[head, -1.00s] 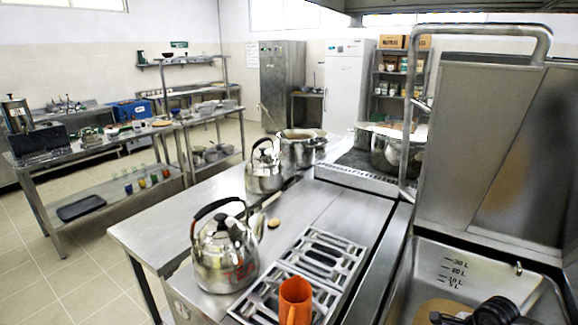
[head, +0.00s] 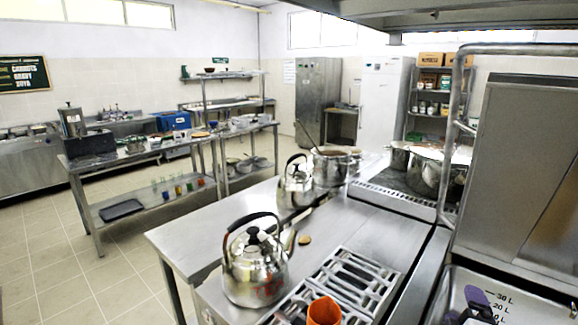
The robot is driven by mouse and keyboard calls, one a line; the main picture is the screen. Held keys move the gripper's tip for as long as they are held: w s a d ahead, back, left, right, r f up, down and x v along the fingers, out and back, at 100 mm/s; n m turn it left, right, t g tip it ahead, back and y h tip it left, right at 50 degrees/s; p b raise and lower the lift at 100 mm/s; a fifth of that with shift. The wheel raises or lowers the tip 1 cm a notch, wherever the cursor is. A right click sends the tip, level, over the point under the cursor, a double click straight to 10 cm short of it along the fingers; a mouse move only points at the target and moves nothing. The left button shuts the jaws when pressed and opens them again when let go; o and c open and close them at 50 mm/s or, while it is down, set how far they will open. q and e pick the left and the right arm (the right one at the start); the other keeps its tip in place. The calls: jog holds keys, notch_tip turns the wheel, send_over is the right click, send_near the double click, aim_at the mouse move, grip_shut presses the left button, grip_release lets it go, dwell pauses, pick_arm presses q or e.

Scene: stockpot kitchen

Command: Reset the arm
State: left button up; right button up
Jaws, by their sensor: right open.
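My right gripper (head: 474,308) shows only in part at the bottom right of the head view, as a black and purple shape in front of the marked steel container. It is open, and I see nothing held in it. Most of my right arm is outside the picture. My left gripper is not in view.
A kettle (head: 255,268) stands on the steel counter (head: 215,228) left of a grate (head: 352,282), with an orange cup (head: 323,312) in front. A second kettle (head: 295,185) and a pot (head: 331,168) stand behind. The steel container (head: 510,292) is right. Floor is free at left.

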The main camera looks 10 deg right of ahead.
jog(key=s+a+f+m+g+y, duration=0.5)
jog(key=s+a+f+g+y, duration=0.2)
jog(key=s+a+f, duration=0.8)
jog(key=s+a+f+m+g+y+p, duration=0.1)
jog(key=s+a+f+m+g, duration=0.2)
jog(key=s+f, duration=0.4)
jog(key=s+a+f+g+y, duration=0.15)
jog(key=s+a+f, duration=0.3)
jog(key=s, duration=0.55)
notch_tip(320, 180, up, 38)
jog(key=p, duration=3.8)
jog(key=shift+d+g, duration=0.15)
jog(key=shift+g, duration=0.3)
jog(key=shift+s+f, duration=0.1)
